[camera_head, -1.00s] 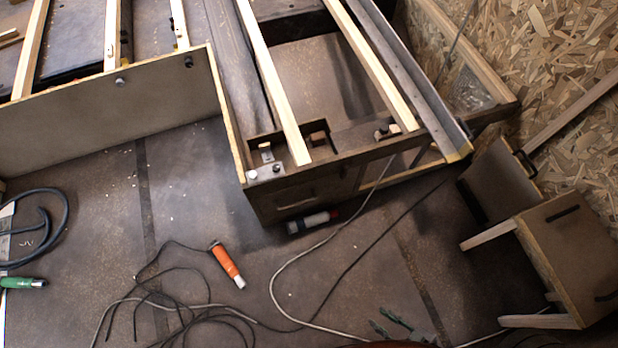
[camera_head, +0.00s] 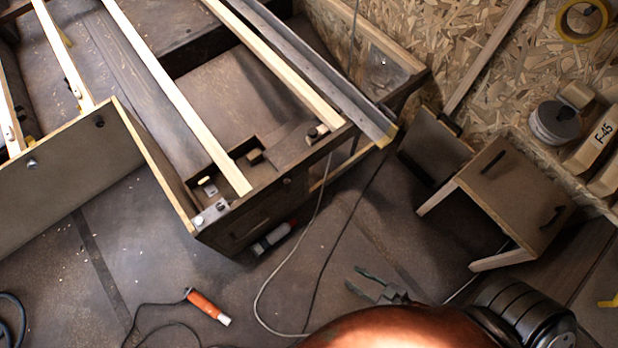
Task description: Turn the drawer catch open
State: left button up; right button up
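A dark wooden drawer-like box (camera_head: 268,212) forms the near end of the framed structure, with a recessed slot in its front. A metal bracket (camera_head: 211,214) with round bolt heads sits on its near left corner. A small dark round fitting (camera_head: 287,181) shows on its front edge. I cannot tell for sure which part is the catch. My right gripper (camera_head: 354,279) is low in the view, right of and below the box, pointing left. Its two dark greenish fingers are apart, nothing between them, and it is away from the box. My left gripper is not in view.
An orange-handled tool (camera_head: 208,306) with a cable and a white-and-red cylinder (camera_head: 272,238) lie on the floor. A grey cable (camera_head: 290,258) runs past the box front. A wooden stool-like piece (camera_head: 515,195) with black handles stands right.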

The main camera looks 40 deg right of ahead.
jog(key=w+a+r+t+p, duration=0.1)
jog(key=w+r+t+p, duration=0.5)
jog(key=w, duration=1.1)
jog(key=m+h+p, duration=0.1)
jog(key=h+p, duration=0.2)
jog(key=p, duration=0.2)
send_near(289, 187)
jog(key=w, duration=0.2)
jog(key=shift+t, duration=0.3)
jog(key=w, duration=0.2)
jog(key=w+b, duration=0.1)
jog(key=w, duration=0.1)
jog(key=w+f+b, duration=0.1)
jog(key=w, duration=0.1)
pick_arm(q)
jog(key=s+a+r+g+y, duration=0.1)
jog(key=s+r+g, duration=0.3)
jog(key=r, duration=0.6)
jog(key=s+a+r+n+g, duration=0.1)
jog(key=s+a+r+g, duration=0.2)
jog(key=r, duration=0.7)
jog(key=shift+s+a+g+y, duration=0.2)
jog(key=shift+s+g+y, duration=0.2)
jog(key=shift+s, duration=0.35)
pick_arm(e)
jog(key=shift+w+r, duration=0.15)
jog(key=shift+w, duration=0.15)
jog(key=shift+c, duration=0.2)
grip_shut()
